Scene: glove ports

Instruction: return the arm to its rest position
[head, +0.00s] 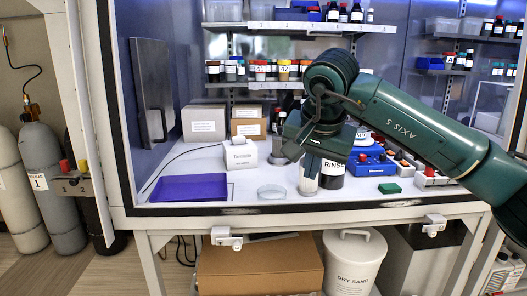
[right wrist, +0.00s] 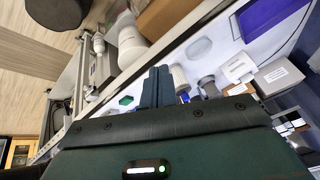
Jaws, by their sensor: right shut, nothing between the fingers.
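My right arm (head: 415,118), dark green and marked "AXIS 5", reaches in from the right across the front of the glove box. Its gripper (head: 311,168) points down over the bench, just in front of the bottle marked RINSE (head: 332,175). In the right wrist view the two fingers of the gripper (right wrist: 157,84) are together with nothing between them. A small pale jar (head: 308,184) stands below the fingertips in the head view. My left arm and gripper are not in view.
A purple tray (head: 188,188), a clear dish (head: 271,191) and a white box (head: 240,154) lie to the left. A blue device (head: 371,163) and a green block (head: 389,188) are to the right. Shelves of bottles (head: 262,70) stand behind. The front rail (head: 250,211) runs below.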

